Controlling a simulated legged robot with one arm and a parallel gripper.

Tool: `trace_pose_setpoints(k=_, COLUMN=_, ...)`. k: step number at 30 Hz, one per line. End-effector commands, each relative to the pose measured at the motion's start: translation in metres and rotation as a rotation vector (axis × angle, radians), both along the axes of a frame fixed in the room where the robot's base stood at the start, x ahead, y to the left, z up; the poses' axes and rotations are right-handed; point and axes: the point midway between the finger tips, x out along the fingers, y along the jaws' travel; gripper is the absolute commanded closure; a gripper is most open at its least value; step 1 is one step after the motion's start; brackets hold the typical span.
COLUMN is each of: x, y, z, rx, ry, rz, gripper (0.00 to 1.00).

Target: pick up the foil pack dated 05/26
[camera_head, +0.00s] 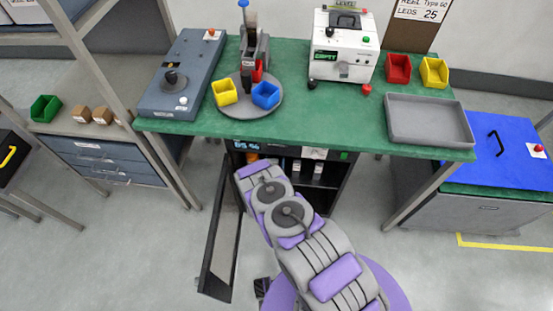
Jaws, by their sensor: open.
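I cannot make out any foil pack or a 05/26 date in this view. A dark open cabinet (335,183) stands under the green bench, with its door (217,245) swung out to the left. Small pale items (314,153) show in its upper part, too small to identify. A lit display (259,146) sits at its top edge; its characters are not clearly legible. My purple and grey arm reaches up to the cabinet's front left and covers part of the opening. My gripper's fingers do not show beyond the arm's far end.
The green bench (330,112) above carries a grey tray (428,120), a white tester (343,45), a turntable (245,108) with yellow and blue bins, and a blue-grey console (186,72). A blue-topped unit (505,160) stands right. Floor is clear between cabinet and the bench's right leg.

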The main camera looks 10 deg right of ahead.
Motion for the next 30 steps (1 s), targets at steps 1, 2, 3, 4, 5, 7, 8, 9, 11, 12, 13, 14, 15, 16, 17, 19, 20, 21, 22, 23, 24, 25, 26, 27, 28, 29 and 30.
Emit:
trace_pose_setpoints(k=1, x=0.002, y=0.001, z=-0.001, rx=-0.001, ry=-0.001, rz=0.001, gripper=0.32)
trace_pose_setpoints(k=2, x=0.003, y=0.001, z=-0.001, rx=-0.002, ry=-0.001, rz=0.001, gripper=0.32)
trace_pose_setpoints(k=3, x=0.005, y=0.0, z=-0.002, rx=-0.003, ry=-0.002, rz=0.0, gripper=0.32)
trace_pose_setpoints(k=4, x=0.008, y=-0.001, z=-0.003, rx=-0.003, ry=-0.004, rz=0.0, gripper=0.32)
trace_pose_setpoints(k=5, x=0.011, y=-0.002, z=-0.005, rx=-0.003, ry=-0.005, rz=-0.001, gripper=0.32)
trace_pose_setpoints(k=7, x=0.02, y=-0.006, z=-0.008, rx=-0.003, ry=-0.006, rz=-0.001, gripper=0.32)
trace_pose_setpoints(k=8, x=0.023, y=-0.008, z=-0.01, rx=-0.004, ry=-0.005, rz=-0.002, gripper=0.32)
trace_pose_setpoints(k=9, x=0.028, y=-0.011, z=-0.013, rx=-0.004, ry=-0.003, rz=-0.001, gripper=0.32)
trace_pose_setpoints(k=11, x=0.036, y=-0.013, z=-0.013, rx=-0.003, ry=-0.004, rz=0.0, gripper=0.32)
trace_pose_setpoints(k=12, x=0.04, y=-0.015, z=-0.014, rx=-0.003, ry=-0.004, rz=0.0, gripper=0.32)
trace_pose_setpoints(k=13, x=0.043, y=-0.016, z=-0.014, rx=-0.003, ry=-0.004, rz=-0.001, gripper=0.32)
trace_pose_setpoints(k=14, x=0.045, y=-0.017, z=-0.014, rx=-0.003, ry=-0.004, rz=-0.001, gripper=0.32)
trace_pose_setpoints(k=15, x=0.046, y=-0.018, z=-0.014, rx=-0.001, ry=-0.004, rz=-0.001, gripper=0.32)
trace_pose_setpoints(k=16, x=0.047, y=-0.018, z=-0.013, rx=-0.001, ry=-0.003, rz=-0.001, gripper=0.32)
trace_pose_setpoints(k=17, x=0.047, y=-0.019, z=-0.013, rx=-0.001, ry=-0.002, rz=-0.001, gripper=0.32)
trace_pose_setpoints(k=19, x=0.047, y=-0.019, z=-0.013, rx=0.0, ry=-0.002, rz=0.0, gripper=0.32)
trace_pose_setpoints(k=20, x=0.047, y=-0.019, z=-0.013, rx=0.0, ry=-0.002, rz=0.0, gripper=0.32)
trace_pose_setpoints(k=21, x=0.047, y=-0.018, z=-0.013, rx=-0.001, ry=-0.002, rz=0.0, gripper=0.33)
trace_pose_setpoints(k=22, x=0.047, y=-0.018, z=-0.013, rx=-0.001, ry=-0.002, rz=0.0, gripper=0.36)
trace_pose_setpoints(k=23, x=0.047, y=-0.018, z=-0.013, rx=-0.001, ry=-0.002, rz=0.0, gripper=0.39)
trace_pose_setpoints(k=24, x=0.047, y=-0.017, z=-0.013, rx=-0.002, ry=-0.002, rz=0.0, gripper=0.42)
trace_pose_setpoints(k=25, x=0.047, y=-0.017, z=-0.013, rx=-0.002, ry=-0.001, rz=0.0, gripper=0.45)
trace_pose_setpoints(k=26, x=0.047, y=-0.017, z=-0.013, rx=-0.003, ry=-0.002, rz=0.0, gripper=0.48)
trace_pose_setpoints(k=27, x=0.046, y=-0.016, z=-0.013, rx=-0.003, ry=-0.002, rz=0.0, gripper=0.52)
trace_pose_setpoints(k=28, x=0.046, y=-0.016, z=-0.013, rx=-0.003, ry=-0.002, rz=0.0, gripper=0.55)
trace_pose_setpoints(k=29, x=0.046, y=-0.016, z=-0.013, rx=-0.003, ry=-0.002, rz=0.0, gripper=0.58)
trace_pose_setpoints(k=30, x=0.047, y=-0.016, z=-0.013, rx=-0.003, ry=-0.002, rz=0.0, gripper=0.62)
